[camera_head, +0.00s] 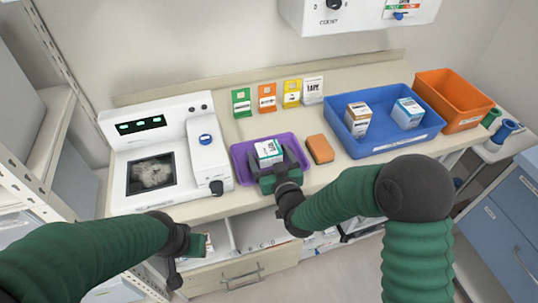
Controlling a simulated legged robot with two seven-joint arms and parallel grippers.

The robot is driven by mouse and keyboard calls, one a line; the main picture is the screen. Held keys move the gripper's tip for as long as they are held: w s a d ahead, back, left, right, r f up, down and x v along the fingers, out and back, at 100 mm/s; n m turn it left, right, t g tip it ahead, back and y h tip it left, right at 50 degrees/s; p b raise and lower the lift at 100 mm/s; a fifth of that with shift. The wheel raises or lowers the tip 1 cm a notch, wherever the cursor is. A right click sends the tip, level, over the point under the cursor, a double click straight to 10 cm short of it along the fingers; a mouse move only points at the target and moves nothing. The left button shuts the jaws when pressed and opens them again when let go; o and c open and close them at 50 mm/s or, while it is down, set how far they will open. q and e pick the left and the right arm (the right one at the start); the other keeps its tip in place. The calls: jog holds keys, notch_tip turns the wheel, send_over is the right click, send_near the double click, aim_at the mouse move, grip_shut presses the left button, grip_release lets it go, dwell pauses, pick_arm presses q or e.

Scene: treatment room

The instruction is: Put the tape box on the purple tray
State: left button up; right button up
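A small white box with a teal label (268,150) sits in the purple tray (240,152) on the counter; its lettering is too small to read, so I cannot be sure it is the tape box. My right gripper (282,163) is low over the tray with its fingers spread around the box. The gripper hides the tray's front middle and part of the box's lower side. My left gripper (190,255) is apart from the tray, in front of the counter edge at lower left, and looks open and empty.
A blue bin (383,149) at right holds a brown-and-white box (357,118) and a blue-and-white box (407,112). An orange bin (462,125) is beyond it. An orange sponge-like block (320,149) lies right of the tray. A white device (165,150) stands left. Several cards line the back.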

aim_at(271, 160)
jog(key=shift+r, duration=0.2)
jog(key=v, duration=0.7)
jog(key=shift+s+d, duration=0.1)
jog(key=shift+s, duration=0.25)
jog(key=shift+r+p+v, duration=0.2)
jog(key=shift+p+v, duration=0.45)
jog(key=shift+v, duration=0.3)
jog(key=p, duration=0.2)
jog(key=s+p, duration=0.1)
jog(key=p, duration=0.1)
jog(key=shift+s+d+r, duration=0.15)
jog(key=shift+d+r, duration=0.05)
jog(key=shift+r, duration=0.05)
jog(key=shift+s+d+f+p, duration=0.2)
jog(key=shift+s+p, duration=0.15)
jog(key=shift+p, duration=0.15)
jog(key=shift+s+f, duration=0.1)
jog(key=shift+s, duration=0.05)
